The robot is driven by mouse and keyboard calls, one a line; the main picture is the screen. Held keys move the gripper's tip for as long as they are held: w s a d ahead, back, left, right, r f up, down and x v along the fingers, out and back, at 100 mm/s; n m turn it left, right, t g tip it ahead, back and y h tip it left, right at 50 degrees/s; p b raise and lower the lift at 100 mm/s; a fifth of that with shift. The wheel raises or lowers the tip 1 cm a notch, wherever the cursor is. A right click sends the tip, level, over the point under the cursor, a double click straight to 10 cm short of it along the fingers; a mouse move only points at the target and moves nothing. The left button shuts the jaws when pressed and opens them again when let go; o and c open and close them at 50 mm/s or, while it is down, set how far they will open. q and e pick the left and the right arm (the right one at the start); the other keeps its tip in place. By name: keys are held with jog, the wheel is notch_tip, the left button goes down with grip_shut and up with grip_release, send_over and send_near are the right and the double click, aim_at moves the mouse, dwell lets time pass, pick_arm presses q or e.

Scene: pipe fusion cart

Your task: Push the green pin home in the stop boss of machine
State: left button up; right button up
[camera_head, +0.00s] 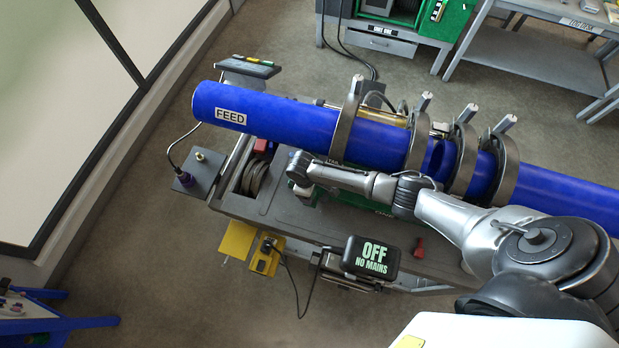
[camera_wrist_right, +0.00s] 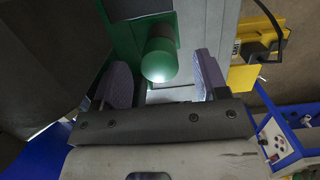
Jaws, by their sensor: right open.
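In the right wrist view, a green round pin (camera_wrist_right: 158,57) points its bright end toward the camera. It stands out from a green part of the machine (camera_wrist_right: 128,25), which may be the stop boss. My right gripper (camera_wrist_right: 163,80) is open, with one pad on either side of the pin's end and a gap at each side. In the head view, my right gripper (camera_head: 298,168) is at the near side of the machine (camera_head: 280,208), below the blue pipe. The pin is too small or hidden to make out there. My left gripper is in neither view.
A blue pipe marked FEED (camera_head: 265,113) lies through grey clamp rings (camera_head: 346,122) above the machine. A black OFF NO MAINS box (camera_head: 371,257) and a yellow bracket (camera_head: 237,240) stand at its front edge. A green cabinet (camera_head: 390,20) stands behind.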

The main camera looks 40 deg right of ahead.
jog(key=shift+r, duration=0.1)
notch_tip(320, 180, up, 14)
jog(key=w+a, duration=0.1)
jog(key=shift+w+f+b, duration=0.25)
jog(key=shift+w+b, duration=0.1)
jog(key=shift+w, duration=0.05)
jog(key=shift+a, duration=0.1)
dwell(0.6)
